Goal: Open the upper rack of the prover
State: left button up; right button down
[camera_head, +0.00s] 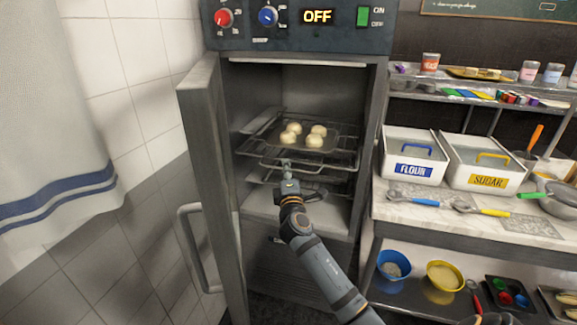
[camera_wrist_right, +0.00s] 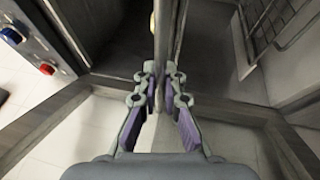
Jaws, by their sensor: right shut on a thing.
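The prover (camera_head: 367,120) stands with its door (camera_head: 203,130) swung open to the left. Inside, the upper rack (camera_head: 345,166) is a wire shelf bearing a dark tray (camera_head: 321,128) with several pale dough balls (camera_head: 314,141). The rack's front reaches out near the opening. My right gripper (camera_head: 286,165) is at the rack's front edge, below the dough. In the right wrist view, my right gripper's fingers (camera_wrist_right: 160,72) are closed on a thin grey bar (camera_wrist_right: 162,40), apparently the rack's front. My left gripper does not show.
A lower wire rack (camera_head: 265,181) sits below the upper one. The door's handle (camera_head: 190,245) juts out at lower left. A counter right of the prover holds the flour bin (camera_head: 411,155) and the sugar bin (camera_head: 482,160). A towel (camera_head: 50,130) hangs at far left.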

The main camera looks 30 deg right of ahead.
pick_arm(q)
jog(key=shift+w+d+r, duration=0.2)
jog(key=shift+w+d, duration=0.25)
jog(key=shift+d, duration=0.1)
pick_arm(e)
jog(key=s+a, duration=0.3)
jog(key=a, duration=0.1)
jog(key=shift+s, duration=0.25)
jog(key=c, duration=1.4)
grip_release()
jog(key=shift+c, duration=0.2)
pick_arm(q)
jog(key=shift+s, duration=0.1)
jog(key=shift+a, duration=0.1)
